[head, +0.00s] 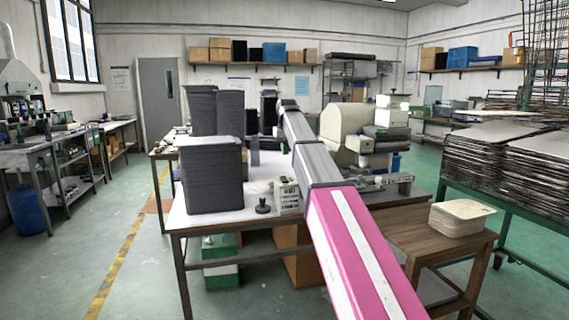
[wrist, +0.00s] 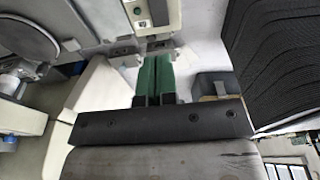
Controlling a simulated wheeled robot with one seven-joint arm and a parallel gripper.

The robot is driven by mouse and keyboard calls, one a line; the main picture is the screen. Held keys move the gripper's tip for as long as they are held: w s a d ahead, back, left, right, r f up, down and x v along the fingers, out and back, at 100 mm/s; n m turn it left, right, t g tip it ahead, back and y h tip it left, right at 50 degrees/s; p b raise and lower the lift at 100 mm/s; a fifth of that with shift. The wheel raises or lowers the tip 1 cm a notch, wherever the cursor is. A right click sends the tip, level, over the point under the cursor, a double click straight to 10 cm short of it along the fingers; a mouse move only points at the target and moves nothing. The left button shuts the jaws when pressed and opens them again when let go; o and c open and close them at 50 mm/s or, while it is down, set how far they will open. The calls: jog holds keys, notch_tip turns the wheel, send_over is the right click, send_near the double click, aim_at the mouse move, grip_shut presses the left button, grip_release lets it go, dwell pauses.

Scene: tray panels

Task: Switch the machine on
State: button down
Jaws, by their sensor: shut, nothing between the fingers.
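The machine (head: 345,130) is a cream, rounded body on the worktable, partly covered by my arm. A small pale control box (head: 288,195) with dark switch-like details stands near the table's front edge, left of my arm. In the wrist view a pale box (wrist: 174,22) with dark buttons or switches lies at the top, beyond my fingertips; I cannot tell if it is the same box. My gripper (wrist: 157,60) shows green fingers, shut together and empty, pointing towards that box. I cannot tell whether they touch it. In the head view my gripper is not distinguishable behind my arm.
Tall stacks of dark panels (head: 210,175) fill the table's left part. A black knob-like object (head: 263,206) sits at the front edge. A wooden side table (head: 415,235) with a pale tray stack (head: 461,217) stands front right.

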aim_at(283, 177)
jog(key=shift+s+r, duration=0.15)
jog(key=shift+r, duration=0.65)
jog(key=shift+s+r, duration=0.1)
jog(key=shift+r, duration=0.65)
jog(key=shift+w+r, duration=0.1)
jog(key=shift+w, duration=0.55)
jog(key=f, duration=0.4)
jog(key=w+f, duration=0.1)
jog(key=f, duration=0.4)
jog(key=w+f, duration=0.1)
jog(key=f, duration=0.4)
jog(key=shift+w+a, duration=0.1)
jog(key=shift+a, duration=0.2)
